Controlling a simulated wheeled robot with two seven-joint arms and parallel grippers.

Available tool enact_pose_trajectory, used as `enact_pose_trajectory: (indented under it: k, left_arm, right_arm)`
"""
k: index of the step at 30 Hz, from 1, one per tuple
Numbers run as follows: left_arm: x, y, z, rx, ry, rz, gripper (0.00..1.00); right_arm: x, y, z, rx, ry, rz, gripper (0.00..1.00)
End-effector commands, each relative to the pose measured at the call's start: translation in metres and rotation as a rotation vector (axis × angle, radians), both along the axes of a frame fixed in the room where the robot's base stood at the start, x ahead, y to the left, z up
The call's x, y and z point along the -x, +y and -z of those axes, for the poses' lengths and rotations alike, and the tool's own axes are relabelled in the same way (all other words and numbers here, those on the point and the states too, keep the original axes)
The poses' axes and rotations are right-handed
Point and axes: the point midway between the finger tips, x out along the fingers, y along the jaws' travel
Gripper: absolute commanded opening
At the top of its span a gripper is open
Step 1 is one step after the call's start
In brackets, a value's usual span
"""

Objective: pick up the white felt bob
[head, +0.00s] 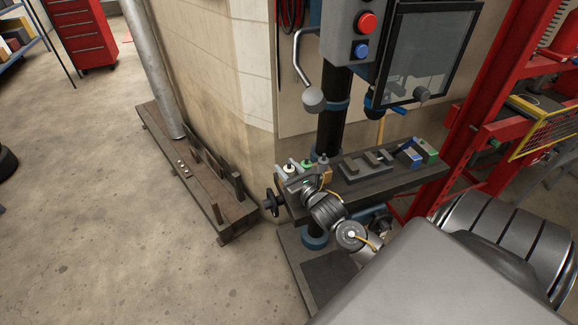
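The white felt bob (288,169) is small and pale and stands at the left end of the dark work table (378,187) of a drill press. A green bob (307,165) stands just to its right. My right arm reaches in from the lower right, and my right gripper (299,182) is at the near side of the bobs, very close to the white one. The gripper is small and seen from behind, so its fingers and any contact with the bob are unclear. My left gripper is not in view.
A grey-topped piece (323,159) stands right of the green bob. Grey blocks (366,164) and a blue-and-green block (417,152) sit farther right on the table. The drill press column (331,115) rises behind. A red frame (478,110) stands at right.

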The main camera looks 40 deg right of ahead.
Motion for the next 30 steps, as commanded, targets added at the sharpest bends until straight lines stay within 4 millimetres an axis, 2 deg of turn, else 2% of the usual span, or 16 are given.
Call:
enact_pose_trajectory:
  k: [4,11,18,19,26,30]
  left_arm:
    - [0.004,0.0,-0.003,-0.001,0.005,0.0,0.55]
    - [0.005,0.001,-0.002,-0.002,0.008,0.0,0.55]
    - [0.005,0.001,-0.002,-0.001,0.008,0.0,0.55]
    - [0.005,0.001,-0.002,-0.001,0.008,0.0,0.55]
    - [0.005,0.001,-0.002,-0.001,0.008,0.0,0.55]
    - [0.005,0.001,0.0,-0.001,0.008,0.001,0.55]
  right_arm:
    - [-0.011,-0.001,0.0,-0.001,0.0,0.0,0.36]
    - [-0.012,-0.001,0.001,-0.001,0.0,0.0,0.36]
    - [-0.012,-0.001,0.001,0.0,0.0,0.0,0.04]
    - [-0.012,-0.001,0.0,0.0,-0.001,0.0,0.03]
    - [-0.012,-0.001,-0.001,0.0,-0.002,0.0,0.03]
    - [-0.012,-0.001,-0.018,0.002,-0.006,-0.002,0.03]
